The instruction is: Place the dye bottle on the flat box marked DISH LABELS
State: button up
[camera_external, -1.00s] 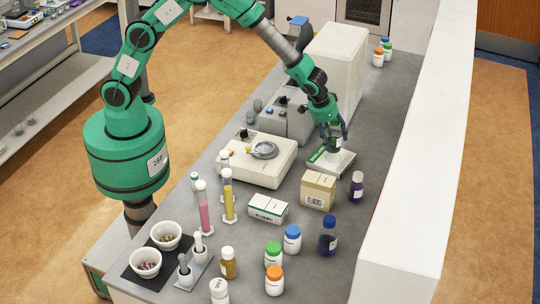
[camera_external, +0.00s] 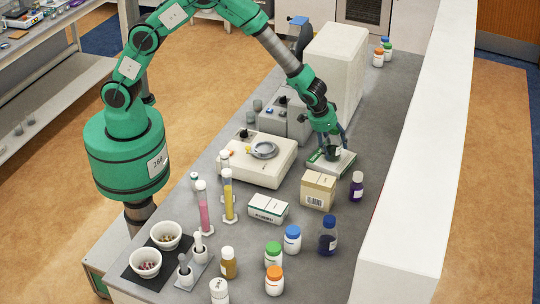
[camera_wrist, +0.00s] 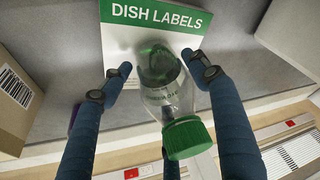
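The dye bottle (camera_wrist: 165,98), clear with a green cap and dark green contents, is over the flat white-and-green box marked DISH LABELS (camera_wrist: 120,45). In the external view the bottle (camera_external: 333,153) appears to stand on the box (camera_external: 345,163), its cap hidden by my gripper (camera_external: 332,143). In the wrist view my gripper (camera_wrist: 158,68) has one finger on each side of the bottle, spread wide. A clear gap shows at the left finger; the right finger is close beside the bottle. The bottle's base contact is partly hidden.
A cardboard box (camera_external: 318,190) and a purple bottle (camera_external: 356,186) stand just in front of the flat box. A balance (camera_external: 262,160) is to the left, and a large white case (camera_external: 336,65) behind. Bench to the right is clear.

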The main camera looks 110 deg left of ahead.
jog(key=shift+o, duration=0.8)
jog(key=shift+r, duration=0.15)
jog(key=shift+r, duration=0.15)
jog(key=v, duration=1.1)
jog(key=shift+r+p, duration=0.3)
jog(key=shift+p, duration=0.05)
jog(key=shift+s+d, duration=0.1)
